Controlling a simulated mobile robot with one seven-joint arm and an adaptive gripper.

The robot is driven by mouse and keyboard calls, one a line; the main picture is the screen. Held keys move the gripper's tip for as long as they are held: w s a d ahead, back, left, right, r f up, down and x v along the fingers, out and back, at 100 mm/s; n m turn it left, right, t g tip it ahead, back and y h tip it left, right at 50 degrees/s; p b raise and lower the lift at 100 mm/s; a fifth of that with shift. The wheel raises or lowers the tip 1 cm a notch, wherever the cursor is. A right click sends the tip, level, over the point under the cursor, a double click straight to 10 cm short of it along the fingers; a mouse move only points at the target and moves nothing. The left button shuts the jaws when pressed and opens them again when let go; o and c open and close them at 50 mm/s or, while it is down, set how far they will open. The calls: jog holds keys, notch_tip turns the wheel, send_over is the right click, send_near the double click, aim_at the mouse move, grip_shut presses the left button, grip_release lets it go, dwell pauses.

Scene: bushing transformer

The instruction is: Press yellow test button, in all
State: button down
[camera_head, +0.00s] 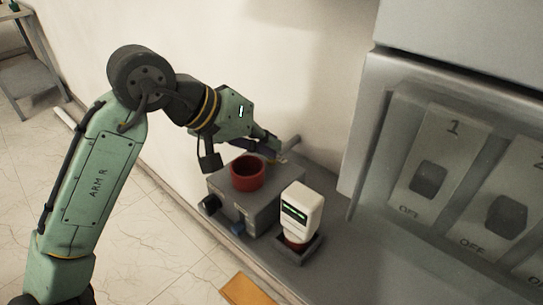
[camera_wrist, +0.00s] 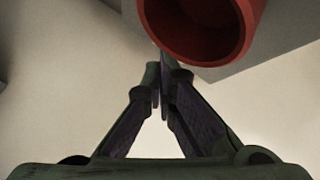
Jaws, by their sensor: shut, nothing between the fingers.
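A grey box (camera_head: 258,193) with a red open cylinder (camera_head: 248,174) on top stands against the wall. The red cylinder also shows at the top of the wrist view (camera_wrist: 195,50). My gripper (camera_head: 277,151) is at the far side of the box top, behind the red cylinder. Its fingers are closed together and empty, as the wrist view (camera_wrist: 162,80) shows. A small yellow patch (camera_head: 271,161) shows by the fingertips; I cannot tell whether it is the test button or whether the fingers touch it. No yellow button is clear in the wrist view.
A white device with a green display (camera_head: 301,211) stands in a small dark holder right of the box. A black knob (camera_head: 211,204) and a blue part (camera_head: 238,229) are on the box's front. A large grey switch panel (camera_head: 445,170) fills the right. An orange-yellow piece (camera_head: 248,290) lies below.

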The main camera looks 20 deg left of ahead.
aim_at(268, 160)
jog(key=shift+r+p, duration=0.7)
jog(key=shift+r, duration=0.1)
notch_tip(268, 160, up, 5)
jog(key=p, duration=0.4)
dwell(0.7)
